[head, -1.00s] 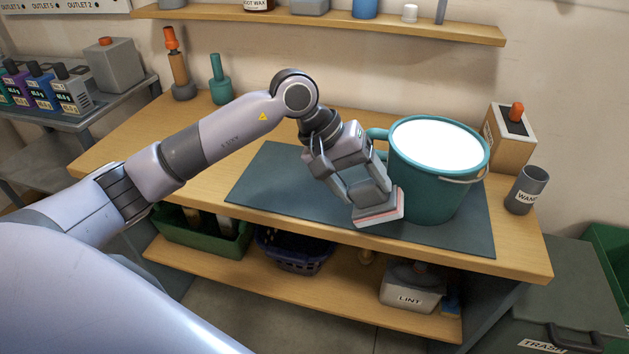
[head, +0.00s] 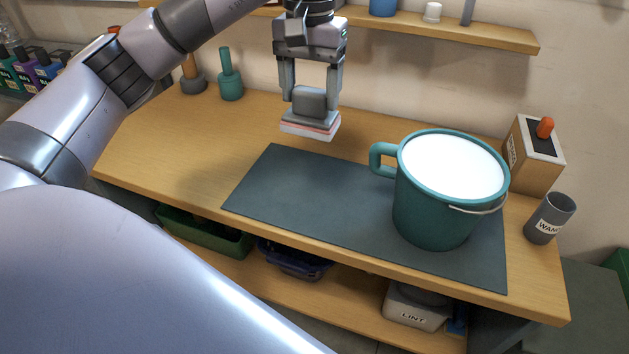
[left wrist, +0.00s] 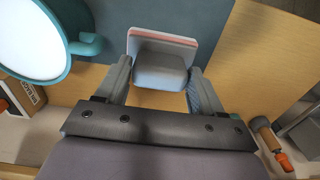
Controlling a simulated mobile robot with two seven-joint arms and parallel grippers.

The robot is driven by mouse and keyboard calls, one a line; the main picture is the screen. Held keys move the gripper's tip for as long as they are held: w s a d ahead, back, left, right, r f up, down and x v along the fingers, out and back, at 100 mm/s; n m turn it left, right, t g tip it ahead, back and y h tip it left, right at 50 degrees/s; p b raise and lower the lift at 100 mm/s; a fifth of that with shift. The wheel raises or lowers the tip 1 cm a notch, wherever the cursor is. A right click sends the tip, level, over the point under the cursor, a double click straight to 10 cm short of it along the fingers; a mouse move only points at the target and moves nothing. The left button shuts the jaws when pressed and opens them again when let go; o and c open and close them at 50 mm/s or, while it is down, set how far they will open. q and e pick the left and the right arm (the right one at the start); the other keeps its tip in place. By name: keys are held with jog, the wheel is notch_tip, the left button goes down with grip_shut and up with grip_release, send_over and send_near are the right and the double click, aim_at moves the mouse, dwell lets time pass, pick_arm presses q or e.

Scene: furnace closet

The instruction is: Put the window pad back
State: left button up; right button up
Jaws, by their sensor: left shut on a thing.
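The window pad (head: 311,123) has a grey block-shaped grip on top and a thin red and white layer underneath. My left gripper (head: 312,98) is shut on the pad's grip and holds it in the air, above the back part of the wooden bench. The pad also shows between the fingers in the left wrist view (left wrist: 163,45), where the left gripper (left wrist: 158,82) closes on its grey block from both sides. The pad hangs about level, red and white side down. My right gripper is not in view.
A teal bucket (head: 430,205) with a bright white top stands on the dark mat (head: 305,195). To its right are a wooden box (head: 535,152) and a grey cup (head: 549,218). A wall shelf (head: 480,34) is behind. The mat's left part is clear.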

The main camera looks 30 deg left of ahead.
aim_at(311, 121)
pick_arm(q)
jog(key=shift+f, duration=9)
jog(key=o, duration=1)
jog(key=shift+c, duration=0.2)
jog(key=shift+r, duration=0.1)
notch_tip(311, 121, up, 11)
jog(key=shift+f+b, duration=0.15)
jog(key=shift+b, duration=0.55)
jog(key=shift+r, duration=0.6)
